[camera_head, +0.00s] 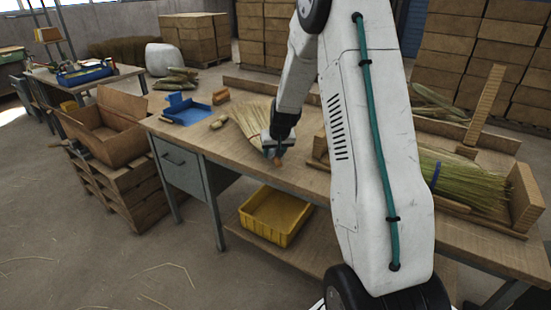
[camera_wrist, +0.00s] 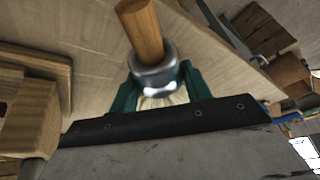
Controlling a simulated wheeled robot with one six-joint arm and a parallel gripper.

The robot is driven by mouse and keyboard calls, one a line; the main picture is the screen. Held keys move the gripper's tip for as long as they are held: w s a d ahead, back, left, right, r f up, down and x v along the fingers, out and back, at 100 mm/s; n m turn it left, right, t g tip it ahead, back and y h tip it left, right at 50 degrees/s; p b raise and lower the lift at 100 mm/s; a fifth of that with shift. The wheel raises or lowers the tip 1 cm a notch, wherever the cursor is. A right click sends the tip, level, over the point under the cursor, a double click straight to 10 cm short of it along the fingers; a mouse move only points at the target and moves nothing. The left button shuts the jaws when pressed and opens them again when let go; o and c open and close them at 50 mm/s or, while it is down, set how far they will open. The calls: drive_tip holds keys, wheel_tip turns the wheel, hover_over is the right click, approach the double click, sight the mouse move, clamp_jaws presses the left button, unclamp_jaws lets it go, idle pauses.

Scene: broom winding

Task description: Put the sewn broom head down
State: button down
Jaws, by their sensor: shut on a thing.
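The sewn broom head (camera_head: 249,118) is a pale straw fan at the middle of the workbench (camera_head: 225,138). It lies on the bench top or just above it; I cannot tell which. Its straw points to the back left. My gripper (camera_head: 278,149) is shut on its neck at the near end. In the wrist view, the green fingers of my gripper (camera_wrist: 158,90) close around the neck just below a shiny metal collar (camera_wrist: 154,76), with a round wooden stub (camera_wrist: 140,28) sticking out beyond. Most of the straw is hidden behind the gripper body there.
A blue tray (camera_head: 186,110) and small orange-brown blocks (camera_head: 221,97) stand on the bench to the left. A wooden trough with green straw bundles (camera_head: 465,178) is at the right. A yellow bin (camera_head: 275,214) sits on the lower shelf. The bench's front left is clear.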

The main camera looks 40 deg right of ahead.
drive_tip(key=shift+w+d, duration=0.3)
drive_tip(key=shift+d, duration=0.25)
drive_tip(key=shift+f, duration=1.8)
drive_tip(key=c, duration=0.7)
unclamp_jaws()
drive_tip(key=shift+f, duration=0.1)
drive_tip(key=shift+o, duration=0.2)
